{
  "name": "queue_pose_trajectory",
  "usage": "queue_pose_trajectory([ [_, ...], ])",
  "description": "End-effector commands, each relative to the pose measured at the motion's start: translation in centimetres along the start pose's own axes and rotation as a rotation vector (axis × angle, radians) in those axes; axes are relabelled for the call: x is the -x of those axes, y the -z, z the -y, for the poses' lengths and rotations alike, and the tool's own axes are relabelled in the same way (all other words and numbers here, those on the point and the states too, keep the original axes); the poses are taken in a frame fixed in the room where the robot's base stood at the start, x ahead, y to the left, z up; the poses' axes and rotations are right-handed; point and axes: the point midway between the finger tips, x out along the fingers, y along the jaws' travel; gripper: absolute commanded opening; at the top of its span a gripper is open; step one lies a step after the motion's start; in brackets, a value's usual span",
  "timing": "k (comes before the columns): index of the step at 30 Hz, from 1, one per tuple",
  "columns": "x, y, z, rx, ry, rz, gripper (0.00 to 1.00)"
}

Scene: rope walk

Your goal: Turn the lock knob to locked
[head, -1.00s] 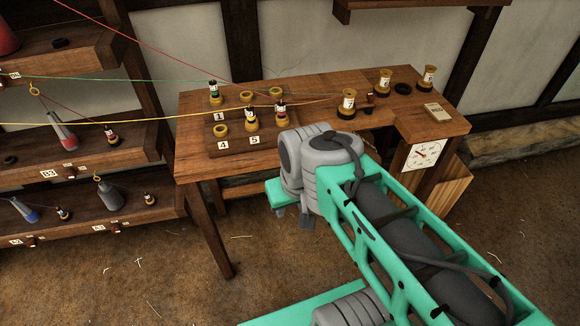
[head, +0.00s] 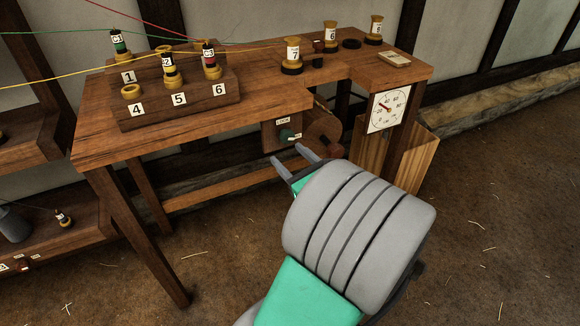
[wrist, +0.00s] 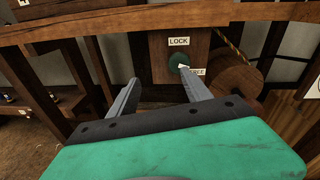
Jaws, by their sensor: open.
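The lock knob (head: 287,135) is a dark green round knob on a wooden panel under the table's front edge. It also shows in the wrist view (wrist: 179,64), where a white pointer on it points towards the lower right. A LOCK label (wrist: 179,41) sits above it, and a second label (wrist: 196,72), partly readable as FREE, sits at its lower right. My gripper (head: 290,157) is open and empty, just in front of and below the knob, apart from it.
A wooden drum (wrist: 238,82) with rope stands right of the panel. The wooden table (head: 250,105) overhangs the knob and carries a numbered spool rack (head: 190,114) and several spools. A dial gauge (head: 389,108) hangs at the table's right front. The floor in front is mostly clear.

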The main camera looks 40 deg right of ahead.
Motion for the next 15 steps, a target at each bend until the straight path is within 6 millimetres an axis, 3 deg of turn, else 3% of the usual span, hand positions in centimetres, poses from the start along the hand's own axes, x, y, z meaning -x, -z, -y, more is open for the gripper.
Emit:
queue_pose_trajectory([
  [1,0.8,1.1,1.5,-0.083,0.056,0.034,0.57],
  [5,1.1,0.5,3.0,-0.169,0.100,0.077,0.57],
  [15,-4.8,0.0,3.4,-0.164,0.094,0.076,0.57],
])
